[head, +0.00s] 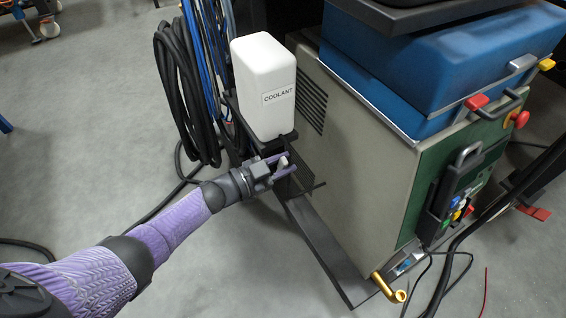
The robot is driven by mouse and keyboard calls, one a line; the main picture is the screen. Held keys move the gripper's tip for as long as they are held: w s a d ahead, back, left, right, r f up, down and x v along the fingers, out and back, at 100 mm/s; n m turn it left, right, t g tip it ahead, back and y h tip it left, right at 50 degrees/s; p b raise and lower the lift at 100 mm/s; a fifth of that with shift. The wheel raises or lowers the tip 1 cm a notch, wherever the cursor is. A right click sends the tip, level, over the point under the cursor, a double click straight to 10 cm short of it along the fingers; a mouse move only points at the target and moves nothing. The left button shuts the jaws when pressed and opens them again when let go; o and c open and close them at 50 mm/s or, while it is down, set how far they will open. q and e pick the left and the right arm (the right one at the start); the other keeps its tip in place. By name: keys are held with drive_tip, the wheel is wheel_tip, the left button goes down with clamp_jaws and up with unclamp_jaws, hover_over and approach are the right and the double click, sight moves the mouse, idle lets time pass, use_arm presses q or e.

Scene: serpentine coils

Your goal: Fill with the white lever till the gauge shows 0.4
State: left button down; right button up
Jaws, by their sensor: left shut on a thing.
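My left gripper (284,167) reaches in from the left to just below a white coolant tank (264,86), which is labelled COOLANT. No gauge can be made out in this view. My right gripper is not in view.
The tank sits on a dark bracket at the side of a grey and blue machine (350,140). Black and blue cables hang at left (184,95). A brass crank (389,287) sticks out low at the front. The floor at left is mostly clear.

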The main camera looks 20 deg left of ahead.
use_arm(q)
drive_tip(key=c, duration=0.6)
unclamp_jaws()
drive_tip(key=shift+o, duration=0.8)
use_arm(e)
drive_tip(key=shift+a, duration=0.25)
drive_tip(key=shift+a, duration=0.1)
use_arm(q)
drive_tip(key=p+v, duration=0.2)
drive_tip(key=v, duration=0.8)
drive_tip(key=shift+p, duration=0.35)
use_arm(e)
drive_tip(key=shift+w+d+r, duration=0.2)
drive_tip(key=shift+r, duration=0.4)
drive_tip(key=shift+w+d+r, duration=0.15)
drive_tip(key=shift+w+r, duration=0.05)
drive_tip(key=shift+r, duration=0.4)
